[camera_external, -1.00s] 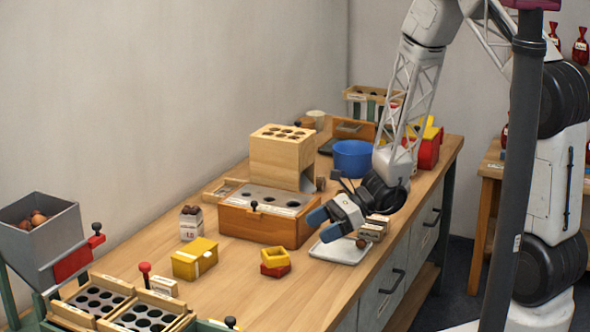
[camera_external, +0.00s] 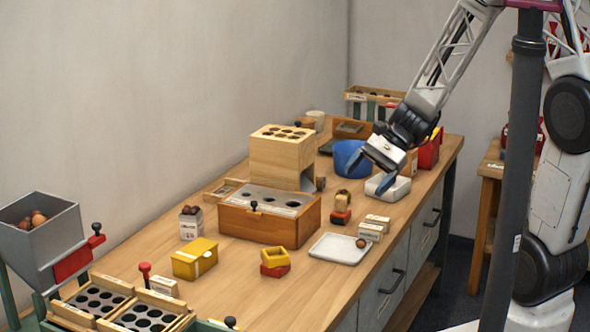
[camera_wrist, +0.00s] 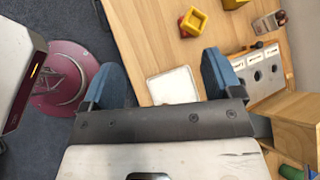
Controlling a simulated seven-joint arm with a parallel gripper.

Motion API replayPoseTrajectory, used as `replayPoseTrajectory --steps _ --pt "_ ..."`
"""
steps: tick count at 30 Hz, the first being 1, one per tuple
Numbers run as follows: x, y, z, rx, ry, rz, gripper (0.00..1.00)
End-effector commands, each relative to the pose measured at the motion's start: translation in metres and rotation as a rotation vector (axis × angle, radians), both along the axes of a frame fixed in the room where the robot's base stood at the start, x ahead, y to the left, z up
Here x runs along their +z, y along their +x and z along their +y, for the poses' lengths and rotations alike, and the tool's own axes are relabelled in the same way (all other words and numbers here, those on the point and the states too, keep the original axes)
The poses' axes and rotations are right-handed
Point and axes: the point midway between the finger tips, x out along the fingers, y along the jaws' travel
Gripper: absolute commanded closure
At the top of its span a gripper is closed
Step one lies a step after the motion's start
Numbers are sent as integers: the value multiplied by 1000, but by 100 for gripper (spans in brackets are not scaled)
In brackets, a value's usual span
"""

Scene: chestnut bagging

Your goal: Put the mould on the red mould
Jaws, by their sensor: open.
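A yellow open-framed mould (camera_external: 275,256) sits on a red mould (camera_external: 275,270) on the bench, left of the white tray. The yellow mould also shows at the top of the wrist view (camera_wrist: 198,17), with some red beside it. Farther back, a small cream-and-brown piece (camera_external: 343,200) stands on another red block (camera_external: 341,217); I cannot tell exactly what it is. My gripper (camera_external: 383,170) is open and empty, over the far right of the bench, near the white bin and away from both stacks. Its blue fingers (camera_wrist: 165,82) are spread apart in the wrist view.
The white tray (camera_external: 328,250) holds a brown chestnut. Small labelled blocks (camera_external: 371,229) stand beside it. A wooden box with holes (camera_external: 262,222), a yellow box (camera_external: 195,260), a blue bowl (camera_external: 345,158) and a white bin (camera_external: 376,188) surround them.

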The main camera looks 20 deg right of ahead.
Motion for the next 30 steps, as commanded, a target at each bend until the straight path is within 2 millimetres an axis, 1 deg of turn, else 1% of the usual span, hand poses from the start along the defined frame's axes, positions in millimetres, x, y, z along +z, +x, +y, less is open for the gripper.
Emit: replayPoseTrajectory --steps 1,6,14,24,30 --pt "15 -5 -8 30 -22 -48 15" --pt "44 -27 -39 147 -118 -180 15" --pt "83 -60 -88 315 -288 -370 15" --pt "131 -103 -154 516 -556 -597 15" --pt "154 -127 -189 617 -714 -695 15"
